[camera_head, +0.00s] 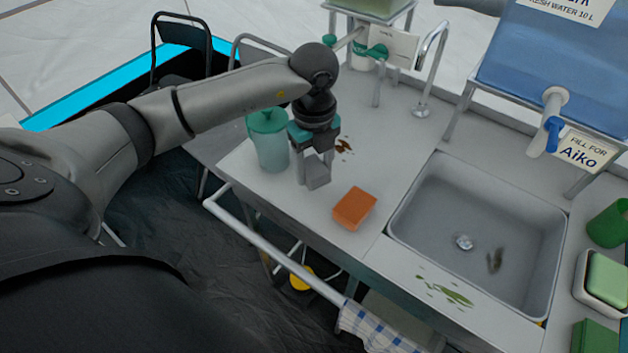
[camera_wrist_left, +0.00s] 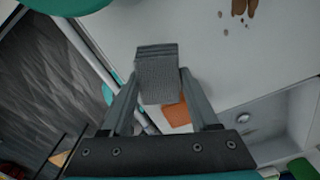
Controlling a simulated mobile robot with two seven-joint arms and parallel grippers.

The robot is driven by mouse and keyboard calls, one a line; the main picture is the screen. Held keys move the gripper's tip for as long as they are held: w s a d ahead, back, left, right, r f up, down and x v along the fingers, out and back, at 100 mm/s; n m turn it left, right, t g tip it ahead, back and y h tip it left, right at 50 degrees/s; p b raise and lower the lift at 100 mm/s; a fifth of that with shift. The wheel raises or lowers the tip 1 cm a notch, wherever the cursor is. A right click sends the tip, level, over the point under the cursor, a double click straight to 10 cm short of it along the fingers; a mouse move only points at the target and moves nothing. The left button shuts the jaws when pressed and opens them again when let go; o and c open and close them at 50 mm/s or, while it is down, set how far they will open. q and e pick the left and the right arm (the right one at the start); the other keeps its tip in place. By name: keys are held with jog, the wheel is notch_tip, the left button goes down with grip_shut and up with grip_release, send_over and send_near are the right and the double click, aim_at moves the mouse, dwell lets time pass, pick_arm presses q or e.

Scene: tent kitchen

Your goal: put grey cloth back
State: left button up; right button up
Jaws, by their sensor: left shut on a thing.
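The grey cloth (camera_head: 317,174) is a small folded pad. My left gripper (camera_head: 315,165) is shut on it and holds it over the counter, near the teal cup. In the left wrist view the cloth (camera_wrist_left: 158,80) sits between the two fingers, its ribbed face showing. I cannot tell whether its lower edge touches the counter. My right gripper is not in view.
A teal cup (camera_head: 270,145) stands left of the gripper; an orange sponge (camera_head: 354,208) lies to its right. A sink (camera_head: 480,225) is further right. A rail (camera_head: 270,250) runs along the front, with a blue checked towel (camera_head: 375,332). Brown crumbs and green scraps lie on the counter.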

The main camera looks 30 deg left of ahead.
aim_at(314, 178)
pick_arm(q)
jog(key=shift+f+b, duration=0.35)
jog(key=shift+f, duration=1.7)
jog(key=shift+f, duration=0.2)
jog(key=o, duration=1.2)
jog(key=shift+r, duration=0.6)
notch_tip(314, 178, up, 11)
jog(key=shift+r+p, duration=0.15)
jog(key=shift+p, duration=0.9)
